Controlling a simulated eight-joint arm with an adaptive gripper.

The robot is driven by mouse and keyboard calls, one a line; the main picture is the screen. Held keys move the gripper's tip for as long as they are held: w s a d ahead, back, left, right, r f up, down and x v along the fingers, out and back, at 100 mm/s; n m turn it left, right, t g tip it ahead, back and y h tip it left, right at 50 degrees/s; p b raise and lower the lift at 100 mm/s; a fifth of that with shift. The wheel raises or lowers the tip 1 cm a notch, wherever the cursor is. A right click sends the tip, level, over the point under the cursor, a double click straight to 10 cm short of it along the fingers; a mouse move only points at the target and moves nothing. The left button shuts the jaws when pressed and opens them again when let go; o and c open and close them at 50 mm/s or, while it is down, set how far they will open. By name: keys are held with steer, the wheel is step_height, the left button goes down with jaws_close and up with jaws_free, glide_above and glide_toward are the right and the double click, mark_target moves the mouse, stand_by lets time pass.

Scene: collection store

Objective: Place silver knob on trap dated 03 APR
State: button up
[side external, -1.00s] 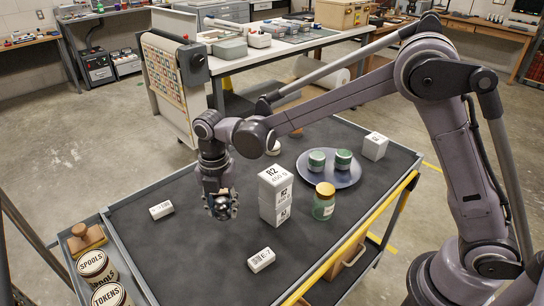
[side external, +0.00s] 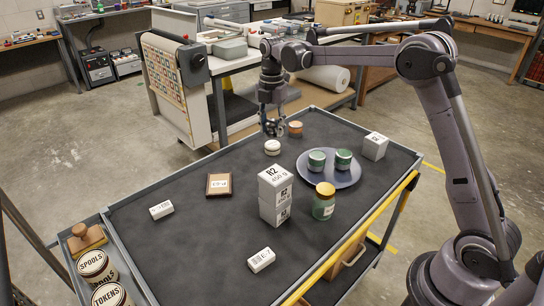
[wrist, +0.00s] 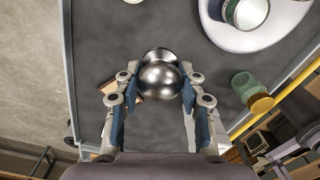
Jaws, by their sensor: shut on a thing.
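My gripper (side external: 272,125) is at the far side of the dark table top, above or beside a white round item (side external: 272,147). In the wrist view its fingers (wrist: 158,80) are closed on the shiny silver knob (wrist: 160,82). A second rounded shiny part shows just above the knob; I cannot tell whether it belongs to it. A brown square block with a white label (side external: 219,184) lies near the left middle of the table, away from the gripper. Its lettering is too small to read, so I cannot tell whether it is the trap dated 03 APR.
Two small white labelled blocks lie at the left (side external: 161,210) and front (side external: 261,260). Stacked R2 boxes (side external: 275,190), a yellow-lidded jar (side external: 324,202) and a round tray (side external: 345,180) with green-banded jars stand to the right. An orange-brown round item (side external: 295,128) is close to the gripper.

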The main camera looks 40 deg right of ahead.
steer(key=d+r+m, duration=0.1)
steer(key=d+m, duration=0.1)
steer(key=d, duration=1.3)
glide_above(272, 144)
step_height(272, 144, down, 6)
steer(key=shift+f, duration=2.25)
steer(key=o, duration=1.3)
steer(key=shift+f, duration=0.15)
